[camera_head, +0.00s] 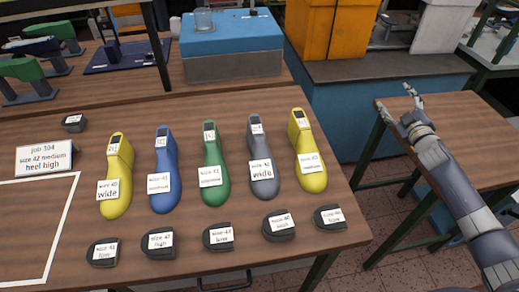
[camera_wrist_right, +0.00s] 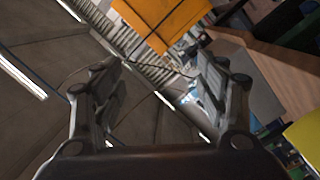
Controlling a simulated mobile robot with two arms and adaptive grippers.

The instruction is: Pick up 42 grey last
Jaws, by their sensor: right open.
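The grey last (camera_head: 262,158) stands on the wooden table in the head view, fourth in a row of lasts. Its label reads size 42 wide, though the small text is blurred. A green last (camera_head: 211,165) is on its left and a yellow last (camera_head: 308,152) on its right. My right gripper (camera_head: 398,104) is well to the right of the lasts, beyond the table's right edge, raised and touching nothing. It also shows in the right wrist view (camera_wrist_right: 155,90), with fingers spread and nothing between them. My left gripper is not in view.
A blue last (camera_head: 163,172) and another yellow last (camera_head: 116,180) fill the row's left. Several black heel pieces (camera_head: 220,236) lie in front. A job card (camera_head: 44,158) stands at left beside a white outlined area. A blue machine (camera_head: 231,45) stands behind. Another wooden table (camera_head: 460,140) is at right.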

